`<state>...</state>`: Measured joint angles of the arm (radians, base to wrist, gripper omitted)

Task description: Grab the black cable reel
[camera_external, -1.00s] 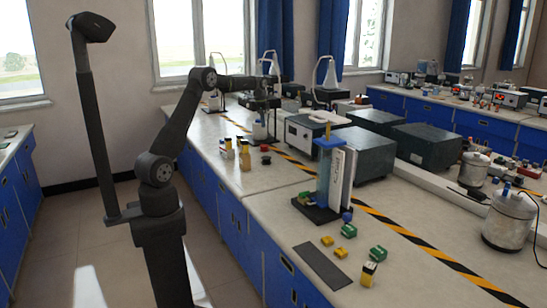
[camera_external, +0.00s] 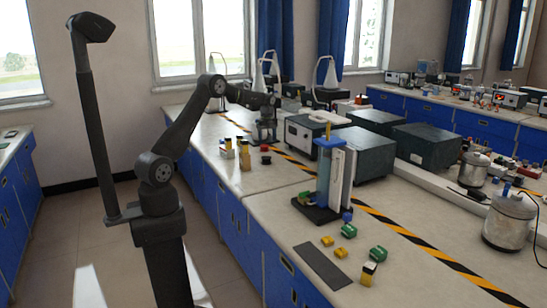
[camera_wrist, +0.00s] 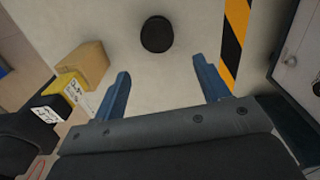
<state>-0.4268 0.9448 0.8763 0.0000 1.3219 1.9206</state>
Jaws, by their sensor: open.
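The black cable reel (camera_wrist: 157,34) shows in the wrist view as a dark round thing on the pale bench top, beyond my fingertips and roughly between their lines. In the external view the reel (camera_external: 265,160) is a small dark shape on the bench. My gripper (camera_wrist: 160,68) is open and empty, its two blue fingers apart with bare bench between them. In the external view my gripper (camera_external: 266,139) hangs above the bench, just behind the reel in the picture. The fingers do not touch the reel.
A tan block (camera_wrist: 84,64) and a yellow box with a label (camera_wrist: 72,90) stand left of my fingers. A yellow-black stripe (camera_wrist: 235,40) runs on the right, with a grey instrument (camera_wrist: 298,55) past it. The bench around the reel is clear.

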